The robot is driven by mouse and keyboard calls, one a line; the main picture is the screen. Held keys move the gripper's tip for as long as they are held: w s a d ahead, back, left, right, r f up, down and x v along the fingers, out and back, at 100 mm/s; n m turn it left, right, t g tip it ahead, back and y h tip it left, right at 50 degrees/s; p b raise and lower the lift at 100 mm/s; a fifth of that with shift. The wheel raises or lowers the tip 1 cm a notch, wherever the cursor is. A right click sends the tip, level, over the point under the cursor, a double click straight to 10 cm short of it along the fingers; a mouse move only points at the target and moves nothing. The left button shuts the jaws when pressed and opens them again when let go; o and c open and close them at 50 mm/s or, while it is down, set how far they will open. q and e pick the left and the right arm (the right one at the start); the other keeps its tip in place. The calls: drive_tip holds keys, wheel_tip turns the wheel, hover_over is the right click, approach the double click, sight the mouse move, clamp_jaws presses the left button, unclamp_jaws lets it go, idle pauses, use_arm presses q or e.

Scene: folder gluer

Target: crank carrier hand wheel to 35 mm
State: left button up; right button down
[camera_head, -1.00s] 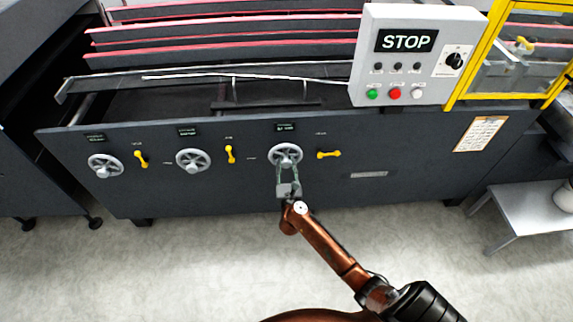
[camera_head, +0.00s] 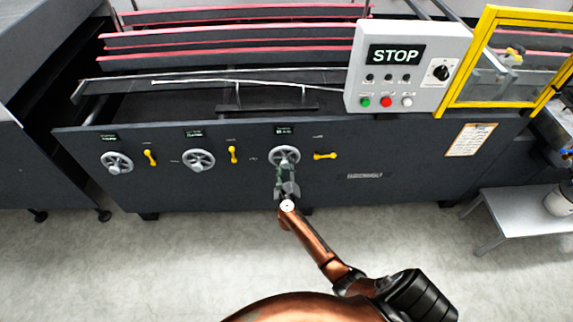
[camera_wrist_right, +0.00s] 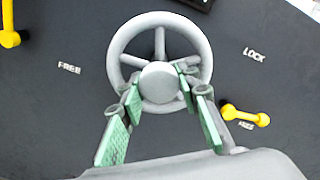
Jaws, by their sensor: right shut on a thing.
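Three grey hand wheels sit in a row on the machine's dark front panel. The rightmost hand wheel (camera_head: 285,156) has my right gripper (camera_head: 285,172) on it, coming from below. In the right wrist view this wheel (camera_wrist_right: 160,20) fills the upper middle. My right gripper's green-padded fingers (camera_wrist_right: 158,86) reach inside the rim, one on each side of the round hub, shut on the wheel. A small display (camera_head: 284,129) sits above the wheel; its reading is too small to make out. My left gripper is not in view.
A yellow lever (camera_head: 325,156) lies level just right of the wheel; it also shows in the wrist view (camera_wrist_right: 246,116), with FREE and LOCK marks nearby. Another yellow lever (camera_head: 233,155) stands upright to the left. A STOP control box (camera_head: 405,65) is above. Floor in front is clear.

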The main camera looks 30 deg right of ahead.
drive_tip(key=shift+f+n, duration=0.1)
drive_tip(key=shift+n, duration=0.3)
drive_tip(key=c, duration=1.8)
unclamp_jaws()
drive_tip(key=o, duration=0.3)
drive_tip(key=shift+o, duration=0.2)
drive_tip(key=shift+s+a, duration=0.1)
drive_tip(key=shift+s, duration=0.05)
drive_tip(key=v, duration=1.1)
drive_tip(key=shift+s+a, duration=0.3)
